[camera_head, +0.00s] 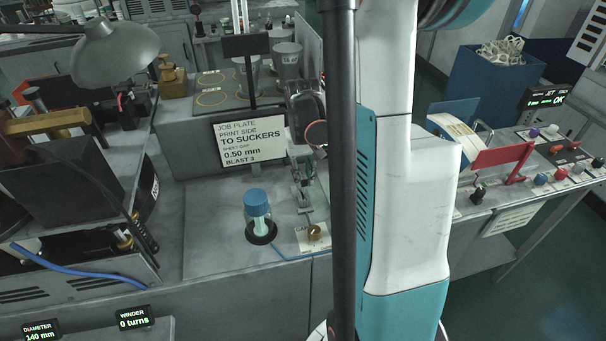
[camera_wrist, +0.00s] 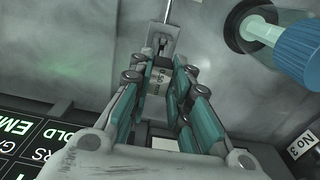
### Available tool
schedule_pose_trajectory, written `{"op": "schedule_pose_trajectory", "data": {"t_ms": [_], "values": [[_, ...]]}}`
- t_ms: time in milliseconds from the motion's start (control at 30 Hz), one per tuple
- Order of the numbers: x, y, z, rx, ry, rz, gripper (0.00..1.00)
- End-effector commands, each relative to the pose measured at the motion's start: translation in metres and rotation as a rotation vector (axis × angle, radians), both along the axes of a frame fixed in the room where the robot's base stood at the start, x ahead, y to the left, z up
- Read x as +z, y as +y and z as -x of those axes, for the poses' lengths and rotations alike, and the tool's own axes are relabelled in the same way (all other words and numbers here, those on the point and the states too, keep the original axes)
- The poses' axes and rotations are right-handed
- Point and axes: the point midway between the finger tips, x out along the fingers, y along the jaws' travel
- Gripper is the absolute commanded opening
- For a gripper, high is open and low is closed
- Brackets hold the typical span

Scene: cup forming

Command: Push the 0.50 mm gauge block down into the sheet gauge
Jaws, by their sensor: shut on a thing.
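In the wrist view my gripper (camera_wrist: 160,76) is shut on a small grey gauge block (camera_wrist: 156,85) with dark lettering, held between its teal fingers. Just beyond the fingertips is a pale metal plate with a slim lever-like part, apparently the sheet gauge (camera_wrist: 152,31). In the head view my gripper (camera_head: 303,182) points down above the bench, and the gauge's light base (camera_head: 302,242) with a brass knob lies just below it. The block cannot be made out there. Whether the block touches or sits in the gauge is hidden.
A blue-capped bottle (camera_head: 257,203) stands in a dark ring left of the gauge; it also shows in the wrist view (camera_wrist: 292,52). A sign (camera_head: 249,141) reading "SHEET GAP 0.50 mm" stands behind. Bare bench (camera_head: 212,220) is left of the bottle.

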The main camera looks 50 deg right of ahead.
Motion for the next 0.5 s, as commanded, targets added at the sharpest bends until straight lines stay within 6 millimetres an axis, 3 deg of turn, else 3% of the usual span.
{"op": "schedule_pose_trajectory", "data": {"t_ms": [500], "values": [[-0.012,0.0,0.0,0.0,0.0,0.0,0.0]]}}
